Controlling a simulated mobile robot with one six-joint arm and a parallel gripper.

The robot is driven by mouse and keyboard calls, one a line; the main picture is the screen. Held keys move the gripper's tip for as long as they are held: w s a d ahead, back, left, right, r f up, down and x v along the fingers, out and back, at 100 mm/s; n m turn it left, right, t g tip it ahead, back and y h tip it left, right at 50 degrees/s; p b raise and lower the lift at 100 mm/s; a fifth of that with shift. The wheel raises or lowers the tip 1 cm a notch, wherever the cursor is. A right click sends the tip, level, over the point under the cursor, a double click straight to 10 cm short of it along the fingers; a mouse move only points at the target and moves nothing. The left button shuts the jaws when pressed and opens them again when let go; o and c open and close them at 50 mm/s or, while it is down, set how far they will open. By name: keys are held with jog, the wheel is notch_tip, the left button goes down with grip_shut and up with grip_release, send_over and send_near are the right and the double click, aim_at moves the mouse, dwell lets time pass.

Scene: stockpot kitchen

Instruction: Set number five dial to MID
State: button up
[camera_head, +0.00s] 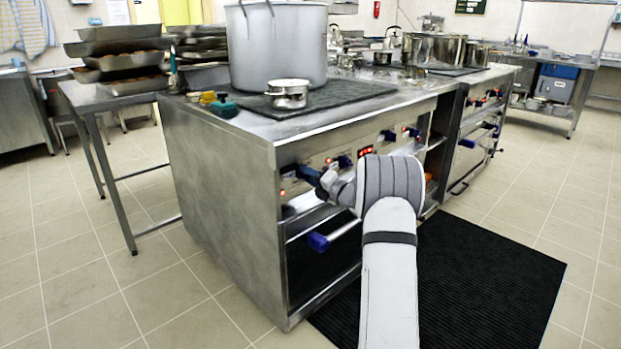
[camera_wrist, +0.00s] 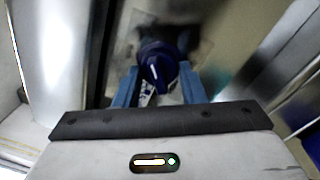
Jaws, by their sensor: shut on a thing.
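A dark blue dial (camera_wrist: 160,62) with a white pointer line sits between the two blue fingers of my gripper (camera_wrist: 158,84) in the wrist view. The gripper is shut on this dial. In the head view my gripper (camera_head: 316,178) is at the left end of the stove's front panel, and my arm hides part of the panel. Another blue dial (camera_head: 345,161) shows just right of it. No dial numbers can be read.
A large stockpot (camera_head: 277,48) and a small pot (camera_head: 289,94) stand on the stove top. A blue-ended oven handle (camera_head: 318,242) juts out below the panel. More dials (camera_head: 388,135) lie farther right. A black mat (camera_head: 490,270) covers the floor in front.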

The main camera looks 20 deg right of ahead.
jog(key=shift+r+m+h+p, duration=0.1)
jog(key=shift+m+h+p, duration=0.25)
jog(key=shift+m+p, duration=2.5)
jog(key=shift+r+m+h+p, duration=0.1)
jog(key=shift+m+h+p, duration=0.4)
jog(key=shift+m, duration=4.5)
jog(key=shift+r+m+h+p, duration=0.15)
jog(key=shift+m+p, duration=1.8)
jog(key=shift+m, duration=2)
jog(key=shift+f, duration=0.1)
jog(key=o, duration=1)
jog(key=p+v, duration=0.1)
jog(key=v, duration=0.7)
jog(key=shift+f, duration=0.15)
